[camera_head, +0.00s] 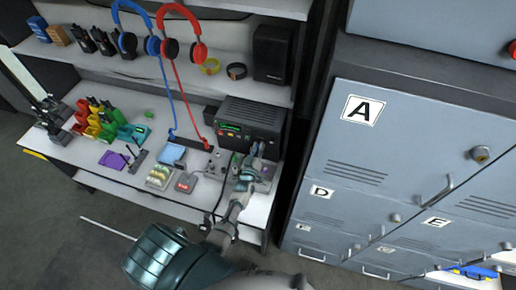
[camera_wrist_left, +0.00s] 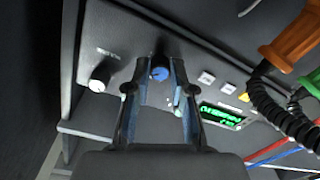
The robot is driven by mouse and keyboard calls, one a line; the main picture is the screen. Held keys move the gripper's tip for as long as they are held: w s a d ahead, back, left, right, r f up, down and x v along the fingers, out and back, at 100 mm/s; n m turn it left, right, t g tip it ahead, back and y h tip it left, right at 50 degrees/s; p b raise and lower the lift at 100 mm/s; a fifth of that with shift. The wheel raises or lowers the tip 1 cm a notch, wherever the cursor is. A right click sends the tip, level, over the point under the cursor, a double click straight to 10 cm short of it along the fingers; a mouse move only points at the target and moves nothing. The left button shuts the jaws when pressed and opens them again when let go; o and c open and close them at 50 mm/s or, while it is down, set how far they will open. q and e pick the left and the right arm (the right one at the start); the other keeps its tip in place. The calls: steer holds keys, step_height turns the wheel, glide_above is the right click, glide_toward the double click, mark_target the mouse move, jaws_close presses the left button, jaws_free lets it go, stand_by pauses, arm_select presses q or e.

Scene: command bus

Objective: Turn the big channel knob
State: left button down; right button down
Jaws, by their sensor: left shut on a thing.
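The black radio (camera_head: 252,112) stands on the white desk, its front panel with a green lit display (camera_wrist_left: 222,116) facing me. The gripper is shut on this knob, one finger on each side. In the head view my left gripper (camera_head: 256,152) is at the lower right of the radio front, and the knob is hidden there. A white knob (camera_wrist_left: 98,80) sits apart on the panel, left of the fingers. My right gripper is not in view.
White buttons (camera_wrist_left: 206,78) and orange and green plugs with coiled cords (camera_wrist_left: 295,42) lie right of the fingers. The white desk (camera_head: 90,170) holds several small items. Headsets (camera_head: 180,35) hang above with long cords. Grey lockers (camera_head: 400,130) stand close on the right.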

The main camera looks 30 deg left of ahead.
arm_select(q)
steer(key=shift+s+d+f+m, duration=0.15)
steer(key=shift+f+m, duration=0.3)
steer(key=shift+m, duration=0.75)
steer(key=shift+f, duration=0.1)
steer(key=c, duration=1.1)
jaws_free()
steer(key=shift+o, duration=0.5)
steer(key=shift+w+r, duration=0.2)
steer(key=shift+s, duration=0.1)
steer(key=v, duration=1.1)
steer(key=shift+s, duration=0.4)
steer(key=shift+d, duration=0.15)
steer(key=shift+f, duration=0.1)
